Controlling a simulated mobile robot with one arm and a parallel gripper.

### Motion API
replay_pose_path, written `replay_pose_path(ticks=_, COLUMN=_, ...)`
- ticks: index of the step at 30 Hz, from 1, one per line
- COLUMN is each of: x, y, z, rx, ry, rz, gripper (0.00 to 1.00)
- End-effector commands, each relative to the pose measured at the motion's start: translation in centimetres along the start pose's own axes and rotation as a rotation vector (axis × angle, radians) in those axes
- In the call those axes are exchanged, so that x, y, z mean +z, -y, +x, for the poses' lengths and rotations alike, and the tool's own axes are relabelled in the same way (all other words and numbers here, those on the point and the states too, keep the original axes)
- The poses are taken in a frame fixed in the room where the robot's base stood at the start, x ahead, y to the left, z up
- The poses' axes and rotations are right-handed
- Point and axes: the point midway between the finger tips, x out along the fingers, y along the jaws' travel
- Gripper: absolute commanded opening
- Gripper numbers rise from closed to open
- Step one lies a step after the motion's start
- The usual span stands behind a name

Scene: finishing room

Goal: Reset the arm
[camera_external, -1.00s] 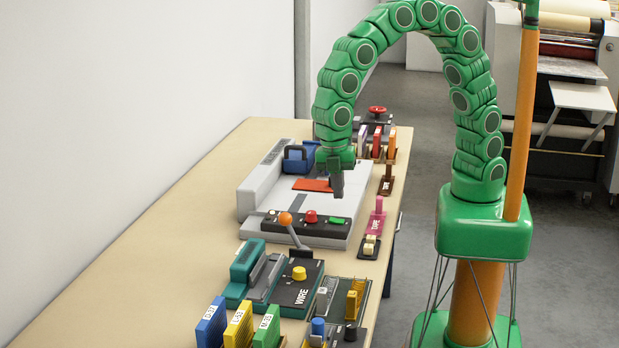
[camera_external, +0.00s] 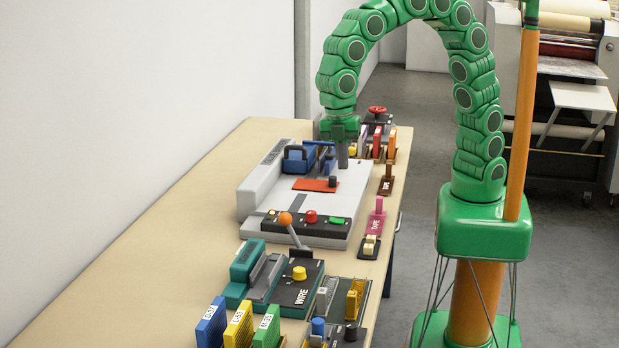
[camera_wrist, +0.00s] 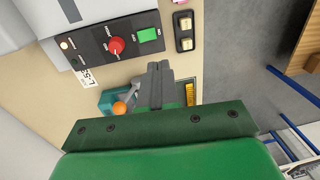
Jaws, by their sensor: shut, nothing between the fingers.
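My green arm arches from its base beside the table, and my gripper (camera_external: 343,157) points down above the right rear part of the white and grey machine (camera_external: 262,212). The fingers are together with nothing between them. A red-orange plate (camera_external: 312,185) with a dark knob lies on the machine below and left of the gripper. In the wrist view my gripper (camera_wrist: 160,72) is also shut and empty, in front of the machine's dark control panel (camera_wrist: 95,47) with a red button and a green button.
The wire machine (camera_external: 285,290) with a yellow knob and an orange-tipped lever (camera_external: 286,219) stand nearer the camera. Coloured blocks (camera_external: 238,325) stand at the near end. A red-wheeled rack (camera_external: 376,120) is behind the gripper. The table's left side (camera_external: 140,250) is clear.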

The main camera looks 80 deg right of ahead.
Motion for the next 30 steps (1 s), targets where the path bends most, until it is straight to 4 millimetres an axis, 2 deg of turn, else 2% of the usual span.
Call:
replay_pose_path(ticks=6, x=0.3, y=0.0, z=-0.1, rx=0.000, ry=0.000, rz=0.008, gripper=0.00)
replay_pose_path(ticks=10, x=2.3, y=0.1, z=-0.6, rx=0.000, ry=0.001, rz=0.067, gripper=0.00)
replay_pose_path(ticks=14, x=6.1, y=0.6, z=-1.4, rx=-0.001, ry=0.002, rz=0.189, gripper=0.00)
replay_pose_path(ticks=20, x=12.4, y=2.3, z=-2.4, rx=-0.006, ry=0.005, rz=0.408, gripper=0.00)
replay_pose_path(ticks=30, x=22.0, y=7.0, z=-2.8, rx=-0.016, ry=0.021, rz=0.790, gripper=0.00)
